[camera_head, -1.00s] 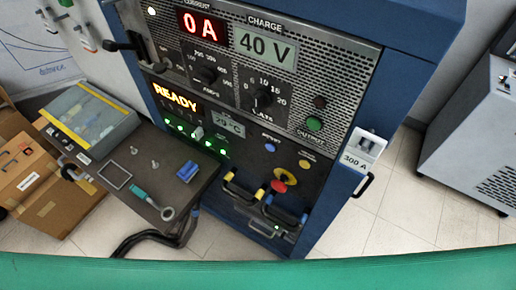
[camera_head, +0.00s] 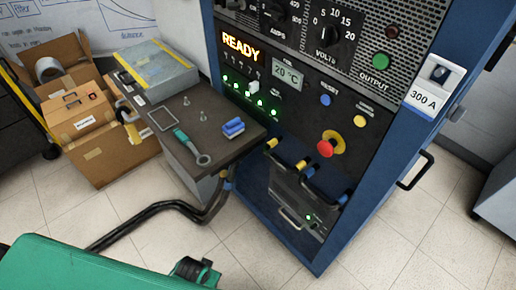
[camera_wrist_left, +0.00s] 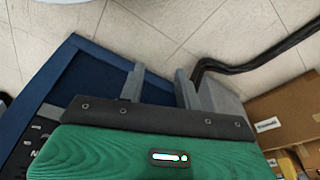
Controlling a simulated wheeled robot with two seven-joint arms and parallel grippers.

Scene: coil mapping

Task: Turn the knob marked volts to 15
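The knob marked volts (camera_head: 328,37) is a dark round dial on the upper front of the blue cabinet, near the top of the head view. Its scale shows 0, 5, 10, 15 and 20. Its pointer is too small to read. A green part of my arm (camera_head: 70,268) fills the lower left of the head view, far from the knob. In the left wrist view, my left gripper (camera_wrist_left: 160,87) has its two grey fingers apart with nothing between them. The knob is not visible there. My right gripper is in neither view.
The cabinet (camera_head: 262,150) also carries a red stop button (camera_head: 326,148), a green output button (camera_head: 381,60) and front handles. Cardboard boxes (camera_head: 88,125) stand left.

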